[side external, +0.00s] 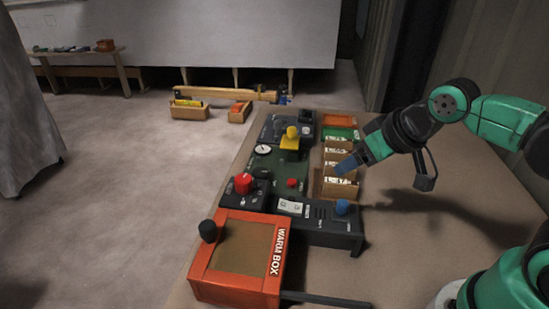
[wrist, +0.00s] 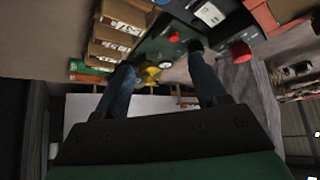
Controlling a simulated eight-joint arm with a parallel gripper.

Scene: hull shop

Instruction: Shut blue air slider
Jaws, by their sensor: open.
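The blue slider knob (side external: 342,206) stands at the right end of a dark unit (side external: 318,228) near the front of the bench in the side view. Slots and a pale label show on the unit's top. My gripper (side external: 345,166) is above the wooden card boxes, behind the blue knob and apart from it. In the wrist view its two blue fingers are spread with nothing between them (wrist: 162,58). The blue knob is not seen in the wrist view. Whether the slider is open or shut cannot be told.
The orange warm box (side external: 238,258) with a black knob sits in front of the dark unit. A red knob (side external: 243,183), a yellow handle (side external: 291,139) and a small red button (side external: 292,183) stand to the left. Card boxes (side external: 340,187) line the right side. Bare bench lies further right.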

